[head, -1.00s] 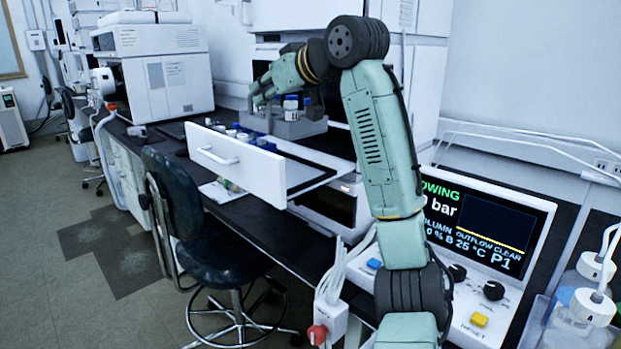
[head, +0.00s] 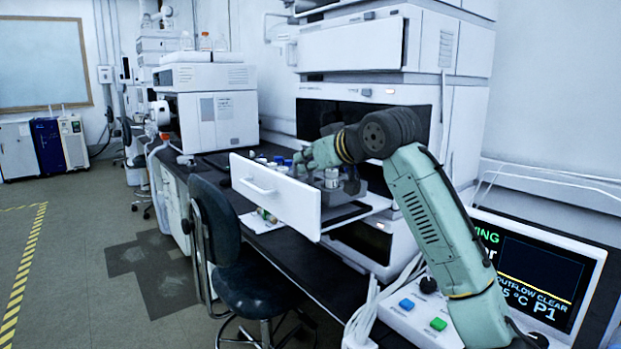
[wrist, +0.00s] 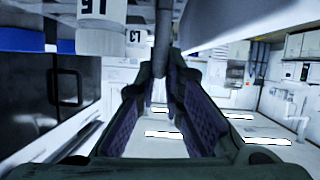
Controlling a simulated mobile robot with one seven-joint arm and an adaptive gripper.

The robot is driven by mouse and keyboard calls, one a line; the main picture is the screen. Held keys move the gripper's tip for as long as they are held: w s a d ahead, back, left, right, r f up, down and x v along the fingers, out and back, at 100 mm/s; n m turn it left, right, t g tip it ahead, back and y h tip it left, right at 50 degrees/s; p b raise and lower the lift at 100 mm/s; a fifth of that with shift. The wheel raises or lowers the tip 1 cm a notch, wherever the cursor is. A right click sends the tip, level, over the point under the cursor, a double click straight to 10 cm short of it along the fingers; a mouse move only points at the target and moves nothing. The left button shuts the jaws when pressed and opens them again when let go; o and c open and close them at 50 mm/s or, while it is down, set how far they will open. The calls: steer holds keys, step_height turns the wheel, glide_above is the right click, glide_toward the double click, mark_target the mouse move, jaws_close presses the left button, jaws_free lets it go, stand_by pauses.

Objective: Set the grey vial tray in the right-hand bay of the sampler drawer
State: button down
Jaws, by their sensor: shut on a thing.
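The grey vial tray (head: 354,187) is over the right part of the open sampler drawer (head: 275,193), behind its white front. A pale-capped vial (head: 331,178) stands in it. My gripper (head: 303,164) reaches in from the right at the tray. In the wrist view, my fingers (wrist: 163,75) are closed about a narrow grey upright bar (wrist: 163,38), which looks like part of the tray. Labelled vials (wrist: 101,38) show upside down beside it. The tray's underside is hidden, so I cannot tell whether it touches the drawer floor.
Blue- and white-capped vials (head: 270,161) fill the left part of the drawer. A dark chair (head: 235,240) stands before the bench. The instrument stack (head: 455,115) rises behind the drawer. A control panel with a screen (head: 545,275) is at the right.

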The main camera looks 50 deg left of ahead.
mark_target(312, 175)
steer(key=shift+f, duration=1.6)
steer(key=shift+f, duration=0.15)
steer(key=c, duration=2)
jaws_free()
steer(key=shift+r, duration=0.2)
steer(key=shift+d, duration=0.4)
steer(key=b+v, duration=0.1)
steer(key=v, duration=1)
steer(key=shift+b, duration=0.4)
